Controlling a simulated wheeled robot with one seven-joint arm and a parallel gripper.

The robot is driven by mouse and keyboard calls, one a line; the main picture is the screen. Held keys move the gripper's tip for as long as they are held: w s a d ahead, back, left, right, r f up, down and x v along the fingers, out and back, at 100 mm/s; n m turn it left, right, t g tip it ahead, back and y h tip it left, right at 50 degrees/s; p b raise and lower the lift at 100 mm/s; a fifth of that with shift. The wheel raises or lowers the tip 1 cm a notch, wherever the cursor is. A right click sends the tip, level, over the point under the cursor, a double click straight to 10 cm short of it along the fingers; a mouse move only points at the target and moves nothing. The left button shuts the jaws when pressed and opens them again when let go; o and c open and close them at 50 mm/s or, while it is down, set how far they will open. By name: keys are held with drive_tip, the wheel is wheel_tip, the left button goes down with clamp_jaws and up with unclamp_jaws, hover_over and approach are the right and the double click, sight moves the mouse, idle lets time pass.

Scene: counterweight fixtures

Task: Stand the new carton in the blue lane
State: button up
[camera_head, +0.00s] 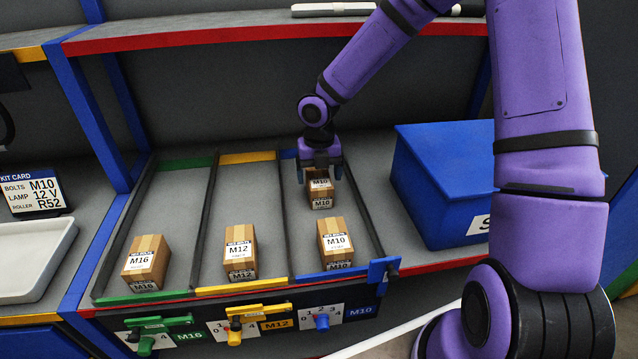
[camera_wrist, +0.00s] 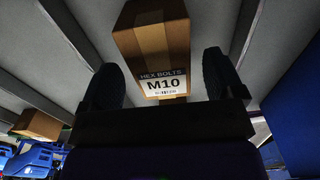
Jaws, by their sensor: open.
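My gripper (camera_head: 320,172) is over the back part of the blue lane, pointing down, with its jaws open. A brown carton labelled M10 (camera_head: 321,202) stands in that lane just below and between the fingers. In the wrist view the same carton (camera_wrist: 152,40) is upright between and beyond the two spread fingers, with a gap showing at least on the right. A second M10 carton (camera_head: 337,245) stands at the front of the blue lane, behind the blue front lip (camera_head: 340,276). Bare lane floor shows between the two cartons. The rear carton's top is partly hidden by my gripper.
The green lane holds an M16 carton (camera_head: 146,262), and the yellow lane an M12 carton (camera_head: 240,250). Dark dividers separate the lanes. A blue bin (camera_head: 440,180) stands close on the right. A red-edged shelf (camera_head: 200,32) runs overhead. A white tray (camera_head: 35,262) is at left.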

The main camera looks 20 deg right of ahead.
sight(321, 178)
wheel_tip(321, 178, up, 8)
drive_tip(key=shift+r, duration=0.2)
drive_tip(key=s+d+r+m+t, duration=0.2)
drive_tip(key=s+d+r+m, duration=0.1)
drive_tip(key=s+r+m, duration=0.7)
drive_tip(key=s+d+r+m+t, duration=0.3)
drive_tip(key=s+r+m, duration=0.7)
drive_tip(key=s+m, duration=0.9)
drive_tip(key=d+m, duration=0.1)
drive_tip(key=m, duration=0.3)
drive_tip(key=shift+r+m, duration=0.35)
drive_tip(key=shift+m, duration=0.05)
